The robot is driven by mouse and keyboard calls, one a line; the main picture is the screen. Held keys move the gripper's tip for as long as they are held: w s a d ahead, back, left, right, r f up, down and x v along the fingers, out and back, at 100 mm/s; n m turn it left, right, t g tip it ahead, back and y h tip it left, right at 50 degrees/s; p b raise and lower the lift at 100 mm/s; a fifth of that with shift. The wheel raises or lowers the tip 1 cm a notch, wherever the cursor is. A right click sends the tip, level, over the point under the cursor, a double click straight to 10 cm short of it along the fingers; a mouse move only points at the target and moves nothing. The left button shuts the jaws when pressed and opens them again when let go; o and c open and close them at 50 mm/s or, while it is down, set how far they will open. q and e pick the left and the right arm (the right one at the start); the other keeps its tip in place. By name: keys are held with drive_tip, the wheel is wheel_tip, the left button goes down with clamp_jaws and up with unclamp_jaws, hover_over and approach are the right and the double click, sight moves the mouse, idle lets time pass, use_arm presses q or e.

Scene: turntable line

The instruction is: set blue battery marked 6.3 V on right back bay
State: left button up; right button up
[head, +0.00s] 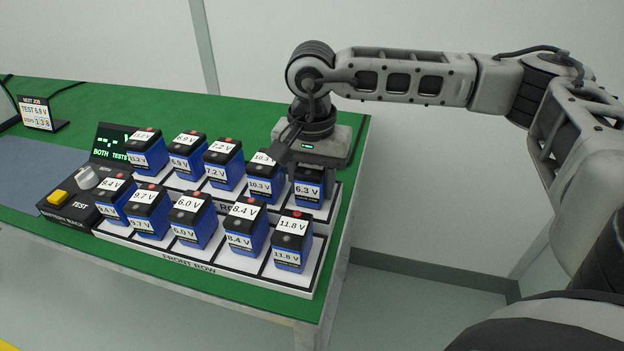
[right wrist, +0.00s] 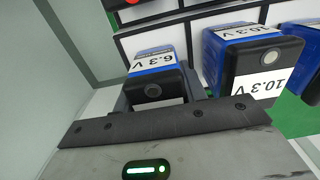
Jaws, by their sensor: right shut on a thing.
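The blue battery marked 6.3 V (head: 308,189) is at the right end of the back row, in or just over the right back bay (head: 321,213). It looks upright; I cannot tell whether its base touches the bay floor. My right gripper (head: 309,168) comes down over it from behind and is shut on it. In the right wrist view the 6.3 V battery (right wrist: 154,72) sits between the jaws, its label and dark top showing. The 10.3 V battery (head: 264,184) stands close beside it on the left. My left gripper is not in view.
The rack's other bays hold several blue batteries, with the 11.8 V one (head: 291,243) in front of the right back bay. A test box with a yellow button (head: 58,197) and grey knob stands left. The green table (head: 352,135) ends just right of the rack.

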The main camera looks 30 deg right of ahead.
drive_tip(key=o, duration=1.2)
drive_tip(key=shift+r, duration=0.15)
drive_tip(key=shift+r+p, duration=0.3)
drive_tip(key=shift+r, duration=0.05)
wheel_tip(320, 180, up, 11)
drive_tip(key=shift+r, duration=0.2)
drive_tip(key=shift+s, duration=0.1)
